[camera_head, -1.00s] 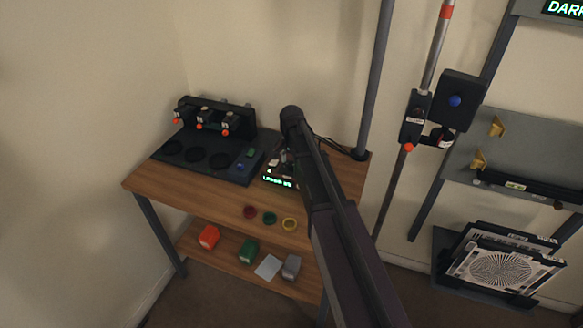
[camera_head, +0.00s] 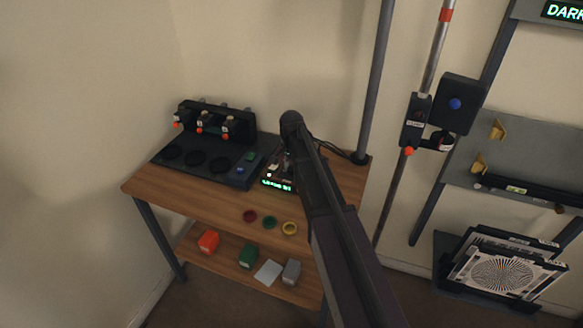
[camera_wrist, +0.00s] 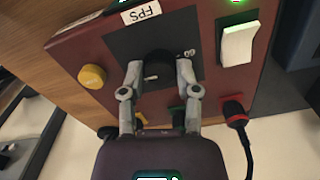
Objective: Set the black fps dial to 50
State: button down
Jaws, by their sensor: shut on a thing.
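The black fps dial (camera_wrist: 158,72) sits on a dark square plate on the dark red control box (camera_wrist: 75,45), below a white FPS label (camera_wrist: 140,12) in the wrist view. My gripper (camera_wrist: 158,66) is shut on the dial, with one grey finger on each side. The fingers partly hide it. A small number mark (camera_wrist: 189,53) shows at the plate's upper right, and I cannot read it surely. In the head view my arm partly covers the box, and its green display (camera_head: 276,185) is lit but too small to read surely.
The box also bears a yellow knob (camera_wrist: 92,76), a white rocker switch (camera_wrist: 238,43) and a red-collared cable plug (camera_wrist: 235,112). Left of it on the wooden table (camera_head: 185,197) stands a black station (camera_head: 190,157). Coloured rings (camera_head: 269,222) lie in front.

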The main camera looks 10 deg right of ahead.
jog(key=shift+n, duration=0.5)
jog(key=n, duration=1.2)
jog(key=shift+n, duration=0.3)
jog(key=n, duration=1.3)
